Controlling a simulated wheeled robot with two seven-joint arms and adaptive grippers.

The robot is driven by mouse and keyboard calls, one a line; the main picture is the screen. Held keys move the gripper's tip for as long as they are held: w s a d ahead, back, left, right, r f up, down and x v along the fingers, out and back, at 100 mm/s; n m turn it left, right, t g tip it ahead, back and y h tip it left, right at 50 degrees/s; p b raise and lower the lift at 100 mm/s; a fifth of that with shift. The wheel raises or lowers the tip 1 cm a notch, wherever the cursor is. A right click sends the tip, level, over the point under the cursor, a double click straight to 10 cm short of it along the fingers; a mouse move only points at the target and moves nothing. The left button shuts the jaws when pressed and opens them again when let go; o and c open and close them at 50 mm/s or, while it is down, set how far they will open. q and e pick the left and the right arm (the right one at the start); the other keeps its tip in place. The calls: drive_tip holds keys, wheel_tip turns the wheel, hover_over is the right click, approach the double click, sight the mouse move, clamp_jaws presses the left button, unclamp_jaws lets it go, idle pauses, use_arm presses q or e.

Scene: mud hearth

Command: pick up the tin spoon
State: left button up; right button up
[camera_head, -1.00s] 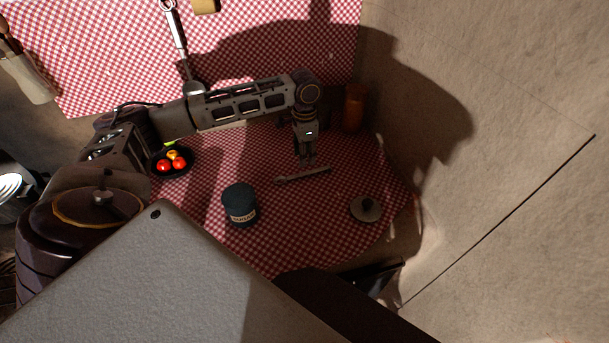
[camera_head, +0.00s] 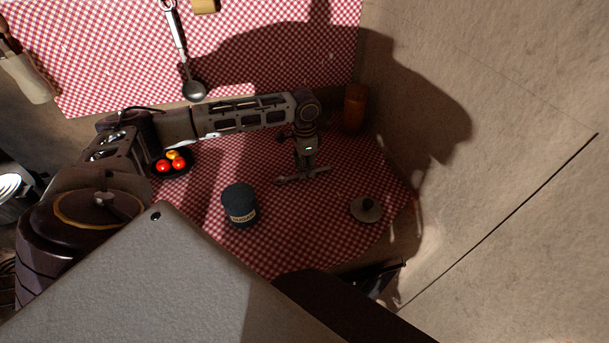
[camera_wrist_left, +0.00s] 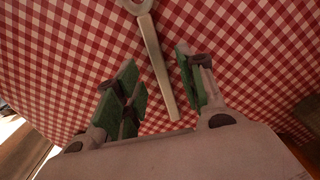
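The tin spoon (camera_head: 284,181) lies on the red checked cloth of the table in the head view. Its slim grey shaft also shows in the left wrist view (camera_wrist_left: 157,58), with a ring-like end at the top edge. My left gripper (camera_head: 305,174) points down at the middle of the spoon. In the wrist view its green-padded fingers (camera_wrist_left: 157,82) stand apart, one on each side of the shaft, with gaps to it. The fingers hide part of the spoon in the head view. My right gripper is not in view.
A dark labelled jar (camera_head: 239,207) stands left of the spoon, and a round knobbed lid (camera_head: 366,210) lies to the right. A black bowl (camera_head: 158,173) holds red and orange produce. An orange jar (camera_head: 355,108) stands at the back near the wall. Bare cloth lies in front.

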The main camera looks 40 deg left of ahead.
use_arm(q)
wheel_tip(320, 180, down, 2)
drive_tip(key=shift+f, duration=0.3)
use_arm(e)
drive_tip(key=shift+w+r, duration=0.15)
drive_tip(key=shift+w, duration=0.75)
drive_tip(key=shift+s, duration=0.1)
use_arm(q)
drive_tip(key=c, duration=0.5)
clamp_jaws()
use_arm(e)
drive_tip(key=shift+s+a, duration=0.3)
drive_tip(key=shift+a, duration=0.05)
